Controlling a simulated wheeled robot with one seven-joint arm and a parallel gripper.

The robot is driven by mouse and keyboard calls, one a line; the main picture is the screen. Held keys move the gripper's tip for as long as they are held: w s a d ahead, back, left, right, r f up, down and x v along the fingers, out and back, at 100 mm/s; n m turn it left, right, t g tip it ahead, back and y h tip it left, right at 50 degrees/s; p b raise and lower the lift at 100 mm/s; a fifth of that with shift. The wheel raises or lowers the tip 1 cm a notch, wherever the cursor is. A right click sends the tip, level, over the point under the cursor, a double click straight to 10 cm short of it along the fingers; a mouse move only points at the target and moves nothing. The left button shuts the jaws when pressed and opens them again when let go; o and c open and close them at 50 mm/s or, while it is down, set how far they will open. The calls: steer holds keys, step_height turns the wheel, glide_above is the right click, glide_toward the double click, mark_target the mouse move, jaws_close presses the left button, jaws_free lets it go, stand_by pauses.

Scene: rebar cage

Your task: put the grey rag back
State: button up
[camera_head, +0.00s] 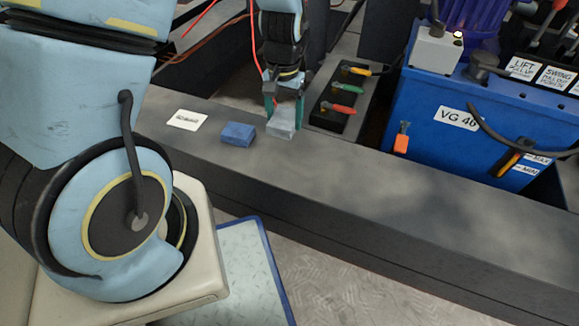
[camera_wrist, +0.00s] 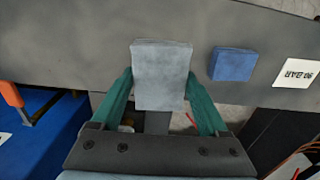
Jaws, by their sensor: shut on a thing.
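The grey rag (camera_head: 283,127) is a folded, pale grey-blue block at the edge of the dark grey ledge (camera_head: 330,160). My gripper (camera_head: 284,104) is shut on it from above, with one green finger on each side. In the wrist view the rag (camera_wrist: 162,75) sits between the green fingertips of my gripper (camera_wrist: 160,90). Whether the rag touches the ledge or hangs just above it I cannot tell.
A blue folded block (camera_head: 239,133) lies left of the rag, beside a white label card (camera_head: 187,120). A black tray (camera_head: 341,103) with coloured-handled tools is behind right. The large blue VG 40 box (camera_head: 450,115) stands farther right. The ledge's front right is clear.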

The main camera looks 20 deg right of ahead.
mark_target(289, 156)
steer(key=shift+s+d+f+b, duration=0.35)
steer(key=shift+s+d, duration=0.1)
steer(key=shift+s+f, duration=0.1)
steer(key=shift+f, duration=0.2)
step_height(289, 156, down, 9)
steer(key=b, duration=0.4)
steer(key=shift+f, duration=0.2)
steer(key=shift+r, duration=0.1)
steer(key=o, duration=1.2)
